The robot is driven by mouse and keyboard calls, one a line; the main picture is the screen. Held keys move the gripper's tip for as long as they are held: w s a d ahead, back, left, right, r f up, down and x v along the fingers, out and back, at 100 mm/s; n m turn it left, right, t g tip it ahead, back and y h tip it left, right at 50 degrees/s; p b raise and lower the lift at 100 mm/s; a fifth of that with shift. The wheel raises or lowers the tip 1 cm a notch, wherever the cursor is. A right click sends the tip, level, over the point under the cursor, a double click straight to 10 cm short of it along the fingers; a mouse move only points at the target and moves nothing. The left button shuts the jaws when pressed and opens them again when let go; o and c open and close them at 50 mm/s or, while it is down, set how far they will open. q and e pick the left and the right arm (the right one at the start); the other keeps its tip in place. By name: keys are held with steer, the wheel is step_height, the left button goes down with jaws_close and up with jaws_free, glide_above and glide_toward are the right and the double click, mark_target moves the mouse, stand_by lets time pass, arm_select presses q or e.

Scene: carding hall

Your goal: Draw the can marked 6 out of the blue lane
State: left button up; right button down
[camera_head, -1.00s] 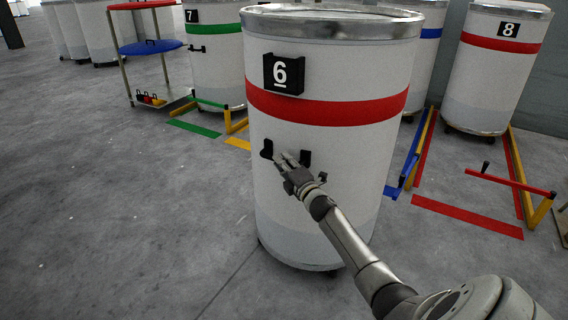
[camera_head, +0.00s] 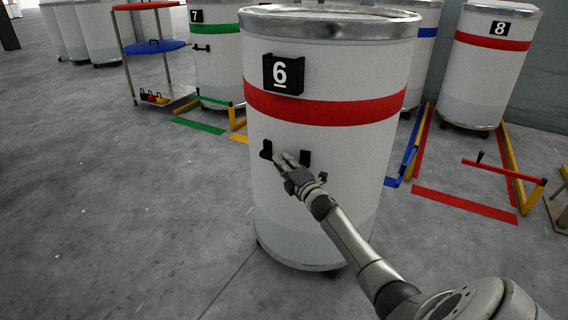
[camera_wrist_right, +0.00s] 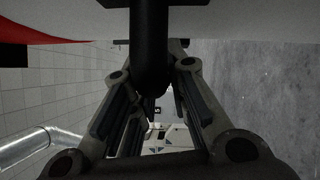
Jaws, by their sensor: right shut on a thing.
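The can marked 6 (camera_head: 320,205) is a tall white drum with a red band and a metal rim, upright in the middle of the head view. Its black handle (camera_head: 266,149) sits below the band. My right gripper (camera_head: 284,161) is shut on this handle; in the right wrist view the black bar (camera_wrist_right: 150,50) runs between the fingers. The blue lane's blue rail (camera_head: 409,160) and blue floor mark (camera_head: 391,183) show behind the can at right. The can hides much of the lane and stands on the near side of that mark. My left gripper is not in view.
Can 8 (camera_head: 488,75) stands behind a red barrier (camera_head: 505,171) and red floor strip at right. Can 7 (camera_head: 215,70) and a shelved cart (camera_head: 150,48) stand at back left. Bare floor (camera_head: 110,220) lies left and in front.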

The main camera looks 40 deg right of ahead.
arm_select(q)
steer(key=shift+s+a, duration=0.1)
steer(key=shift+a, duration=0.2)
arm_select(e)
steer(key=shift+s+a, duration=0.1)
steer(key=shift+a, duration=0.2)
steer(key=c, duration=1.3)
jaws_free()
steer(key=shift+d, duration=0.1)
steer(key=shift+c, duration=0.2)
steer(key=s, duration=0.4)
steer(key=s+a+f, duration=0.1)
steer(key=s, duration=0.3)
steer(key=s+a, duration=0.1)
steer(key=s, duration=0.3)
steer(key=shift+f, duration=0.15)
steer(key=shift+w, duration=0.1)
